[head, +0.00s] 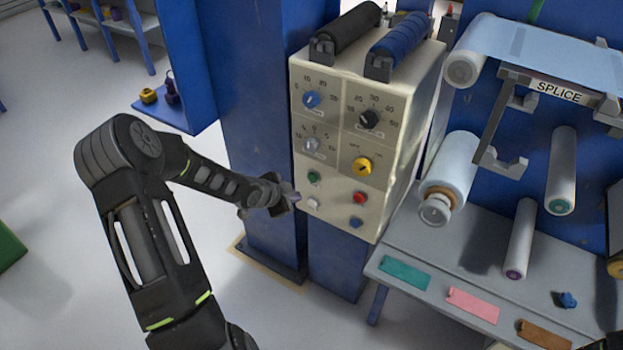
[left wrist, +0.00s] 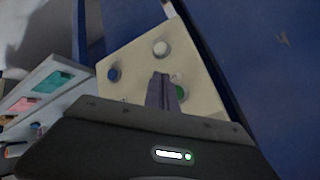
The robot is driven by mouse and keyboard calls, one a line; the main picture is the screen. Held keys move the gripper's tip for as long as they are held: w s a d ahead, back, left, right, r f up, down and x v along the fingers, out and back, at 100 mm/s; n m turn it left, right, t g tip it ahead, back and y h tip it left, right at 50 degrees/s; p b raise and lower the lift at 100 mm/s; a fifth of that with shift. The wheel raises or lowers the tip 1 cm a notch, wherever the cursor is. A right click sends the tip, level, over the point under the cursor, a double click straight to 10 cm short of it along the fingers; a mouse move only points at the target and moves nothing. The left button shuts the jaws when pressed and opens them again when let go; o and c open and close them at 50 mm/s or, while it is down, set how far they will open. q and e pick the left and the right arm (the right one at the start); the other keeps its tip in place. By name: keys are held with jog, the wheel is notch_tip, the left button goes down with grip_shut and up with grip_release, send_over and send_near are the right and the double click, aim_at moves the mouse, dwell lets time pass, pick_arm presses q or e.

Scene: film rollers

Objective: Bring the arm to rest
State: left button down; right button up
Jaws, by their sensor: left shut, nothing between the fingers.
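My left arm comes in from the left in the head view. My left gripper (head: 293,198) is shut and empty, with its tips in front of the lower left part of the cream control panel (head: 335,205). The green button (head: 314,177) and the white button (head: 313,204) are close to the tips. In the left wrist view the shut fingers (left wrist: 162,90) point at the panel (left wrist: 205,95), between the white button (left wrist: 161,48) and the partly hidden green button (left wrist: 180,92). I cannot tell whether the tips touch the panel.
The panel also has several knobs, such as a yellow one (head: 362,166), and a red button (head: 360,198). A grey bench (head: 437,240) with film rollers stands to the right. A blue shelf (head: 180,118) is behind my arm.

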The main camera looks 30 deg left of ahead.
dwell(0.5)
pick_arm(q)
jog(key=s+d+f+n+g+h, duration=0.1)
jog(key=s+d+f+n+g, duration=0.1)
jog(key=s+d+f+n, duration=0.6)
jog(key=s+d+f+n+g+h, duration=0.1)
jog(key=s+d+f+n, duration=0.15)
jog(key=d, duration=0.85)
jog(key=s+d+f+g, duration=0.1)
jog(key=s+d+g, duration=0.1)
jog(key=s+d, duration=0.6)
jog(key=s+d+f+g+h, duration=0.1)
jog(key=s+d+g, duration=0.2)
jog(key=s+d, duration=0.5)
jog(key=shift+s+d+f, duration=0.2)
jog(key=shift+d+f, duration=0.15)
jog(key=shift+f, duration=0.05)
jog(key=shift+m, duration=0.25)
dwell(1.6)
